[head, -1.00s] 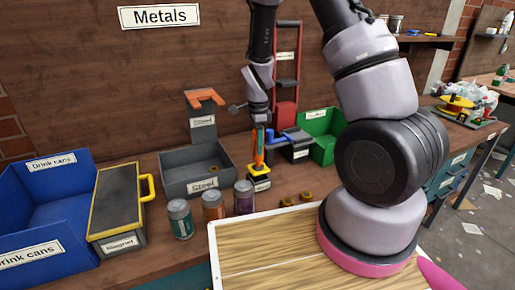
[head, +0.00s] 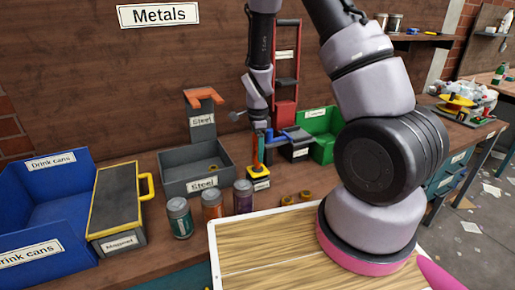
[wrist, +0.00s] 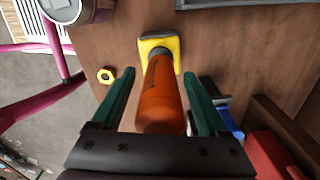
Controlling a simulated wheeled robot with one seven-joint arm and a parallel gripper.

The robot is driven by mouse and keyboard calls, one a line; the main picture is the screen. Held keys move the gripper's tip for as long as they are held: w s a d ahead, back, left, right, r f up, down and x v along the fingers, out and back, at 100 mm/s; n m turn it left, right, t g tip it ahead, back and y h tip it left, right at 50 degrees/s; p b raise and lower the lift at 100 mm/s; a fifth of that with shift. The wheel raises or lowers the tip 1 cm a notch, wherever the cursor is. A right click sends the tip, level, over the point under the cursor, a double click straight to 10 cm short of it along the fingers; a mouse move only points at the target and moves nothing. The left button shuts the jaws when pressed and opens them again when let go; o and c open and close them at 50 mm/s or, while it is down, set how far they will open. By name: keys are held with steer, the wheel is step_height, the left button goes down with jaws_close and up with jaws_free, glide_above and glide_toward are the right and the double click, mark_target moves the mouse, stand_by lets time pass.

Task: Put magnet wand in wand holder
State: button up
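The magnet wand (head: 260,156) has an orange handle and stands in the wand holder (head: 259,172), a small yellow-topped block with a label on the bench. In the wrist view the orange wand (wrist: 161,95) runs from between my fingers to the yellow holder (wrist: 172,42), with a grey collar at that end. My gripper (wrist: 159,73) is open. Its green fingers lie on either side of the wand, with a gap showing on both sides. In the head view my gripper (head: 262,143) is around the wand's upper part, which the fingers partly hide.
A grey steel bin (head: 185,183) is left of the holder. Several cans, including a purple one (head: 243,197), stand in front. A green bin (head: 325,150) and blue-handled object (head: 295,134) are close on the right. A blue drink-cans bin (head: 55,190) is far left.

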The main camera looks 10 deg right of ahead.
steer(key=shift+r, duration=0.1)
step_height(320, 180, up, 14)
steer(key=shift+f, duration=0.15)
steer(key=s+d+r+n+t+y, duration=0.1)
steer(key=s+d+r+n+t, duration=0.15)
steer(key=r, duration=0.45)
steer(key=s+d+r+n+t+y, duration=0.1)
steer(key=s+r+n, duration=0.25)
steer(key=r, duration=0.45)
steer(key=s+d+r+n+t, duration=0.2)
steer(key=s+r+n, duration=0.6)
steer(key=s, duration=0.5)
steer(key=shift+d+r+t, duration=0.15)
steer(key=shift+r+t, duration=0.6)
steer(key=shift+t, duration=0.1)
